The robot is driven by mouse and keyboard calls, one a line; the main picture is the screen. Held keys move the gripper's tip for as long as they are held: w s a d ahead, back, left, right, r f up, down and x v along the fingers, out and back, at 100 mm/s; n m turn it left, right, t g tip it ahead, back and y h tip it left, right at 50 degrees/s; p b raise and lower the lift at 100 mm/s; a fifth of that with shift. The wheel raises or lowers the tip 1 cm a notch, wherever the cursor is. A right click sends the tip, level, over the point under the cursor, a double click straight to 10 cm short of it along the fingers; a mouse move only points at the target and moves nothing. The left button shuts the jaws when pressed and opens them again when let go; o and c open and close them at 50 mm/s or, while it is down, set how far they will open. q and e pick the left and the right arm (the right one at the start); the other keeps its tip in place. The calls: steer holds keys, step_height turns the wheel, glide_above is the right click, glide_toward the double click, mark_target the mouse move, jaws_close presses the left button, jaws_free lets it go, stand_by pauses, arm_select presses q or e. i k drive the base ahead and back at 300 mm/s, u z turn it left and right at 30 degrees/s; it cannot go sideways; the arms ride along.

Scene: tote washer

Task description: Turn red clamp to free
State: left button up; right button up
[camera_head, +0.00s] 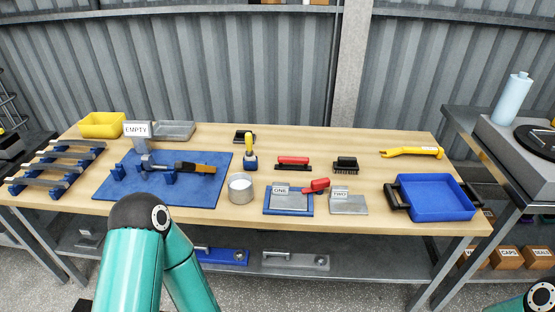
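A red lever-like piece (318,186), which looks like the red clamp, lies at the right end of a small blue board (290,209) with a grey plate and a label on it. The red piece points up and right, toward a grey plate (350,207) with its own label. Whether it is clamped or free is too small to tell. My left arm shows only its teal links and dark elbow at the lower left; its gripper is out of frame. Only a bit of my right arm shows at the bottom right corner, without its gripper.
A red-handled brush (293,161) and a black brush (346,165) lie behind. A blue mat (205,191) with a fixture is further left, a blue tray (437,203) to the right. The bench front has little free room.

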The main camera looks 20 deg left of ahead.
mark_target(317, 185)
steer(key=u, duration=0.25)
steer(key=i, duration=0.8)
steer(key=u, duration=0.45)
steer(key=k, duration=0.85)
steer(key=u, duration=0.2)
steer(key=i, duration=0.8)
